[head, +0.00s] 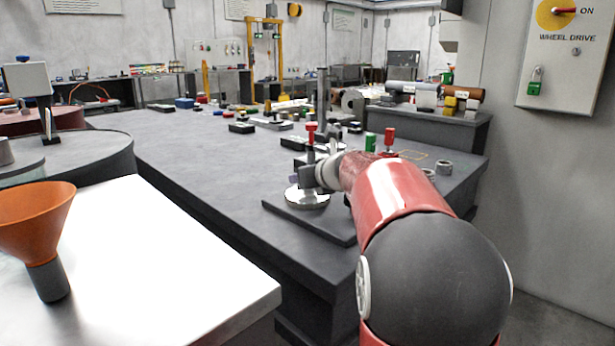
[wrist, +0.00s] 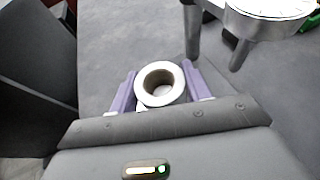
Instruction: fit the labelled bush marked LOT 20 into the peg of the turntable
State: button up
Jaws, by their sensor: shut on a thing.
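My gripper (wrist: 160,92) is shut on a pale ring-shaped bush (wrist: 143,97), with one purple finger on each side of it. The bush's bore faces the wrist camera and has a brownish inner wall. A light patch shows at its bottom; I cannot tell what it is. No LOT 20 mark is readable. In the head view my gripper (head: 309,176) is small and partly hidden by my red arm, just above a round silver disc (head: 307,200), likely the turntable, on a dark base plate (head: 335,228). The peg cannot be made out.
Two grey rings (head: 444,168) lie on the workbench (head: 190,150) to the right. Red-topped and green pieces stand behind my gripper. In the wrist view a silver fixture with legs (wrist: 243,50) stands close at upper right. An orange funnel (head: 35,215) is at left.

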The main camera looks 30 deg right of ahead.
jog(key=shift+f+b, duration=0.7)
jog(key=shift+f, duration=0.2)
jog(key=o, duration=1.3)
jog(key=v, duration=0.7)
jog(key=shift+s+r+p, duration=0.2)
jog(key=shift+s+p, duration=0.15)
